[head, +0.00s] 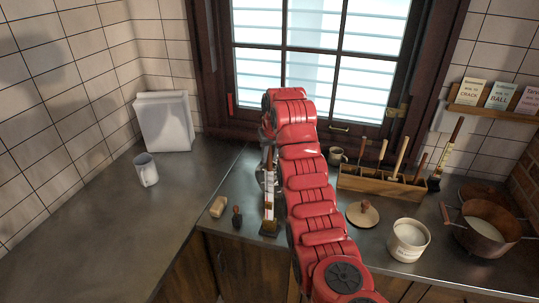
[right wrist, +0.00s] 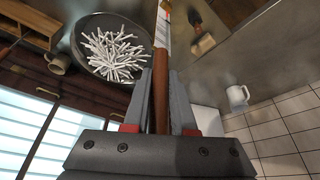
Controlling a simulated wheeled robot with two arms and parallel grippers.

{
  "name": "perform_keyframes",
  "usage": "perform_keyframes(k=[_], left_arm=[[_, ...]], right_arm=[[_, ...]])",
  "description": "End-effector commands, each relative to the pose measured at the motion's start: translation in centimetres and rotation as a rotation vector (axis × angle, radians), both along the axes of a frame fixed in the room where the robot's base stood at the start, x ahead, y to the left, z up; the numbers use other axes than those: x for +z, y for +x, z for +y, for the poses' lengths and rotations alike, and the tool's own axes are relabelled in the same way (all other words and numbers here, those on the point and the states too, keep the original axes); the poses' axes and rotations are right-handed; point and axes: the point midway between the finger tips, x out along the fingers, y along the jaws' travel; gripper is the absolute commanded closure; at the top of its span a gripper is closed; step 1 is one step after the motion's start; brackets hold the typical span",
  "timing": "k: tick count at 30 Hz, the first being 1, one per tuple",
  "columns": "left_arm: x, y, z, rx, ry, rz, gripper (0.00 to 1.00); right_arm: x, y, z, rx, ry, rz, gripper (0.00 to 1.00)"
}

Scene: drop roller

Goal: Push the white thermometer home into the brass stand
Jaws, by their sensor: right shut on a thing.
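The thermometer (head: 270,188), a slim upright piece with a white face and brown wooden upper part, stands left of my red right arm in the head view. Its brown shaft (right wrist: 161,95) is between the fingers of my right gripper (right wrist: 161,110) in the right wrist view, with the white part beyond. My right gripper (head: 268,150) is shut on it from above. The brass stand (head: 269,228) is at the thermometer's lower end on the counter, small and dark at its foot. How deep the thermometer sits in it cannot be told. My left gripper is not in view.
A dark pan of white sticks (right wrist: 113,48) is near the gripper. A wooden tool box (head: 375,186), lid (head: 362,213) and white pot (head: 408,240) stand right. The left counter is mostly clear.

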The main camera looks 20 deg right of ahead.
Motion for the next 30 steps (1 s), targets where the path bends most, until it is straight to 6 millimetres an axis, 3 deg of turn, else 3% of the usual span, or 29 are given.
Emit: perform_keyframes(k=[16,30], left_arm=[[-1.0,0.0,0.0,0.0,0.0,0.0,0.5],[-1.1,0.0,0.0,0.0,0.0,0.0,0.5]], right_arm=[[-1.6,0.0,0.0,0.0,0.0,0.0,1.0],[-1.7,0.0,0.0,0.0,0.0,-0.001,1.0]])
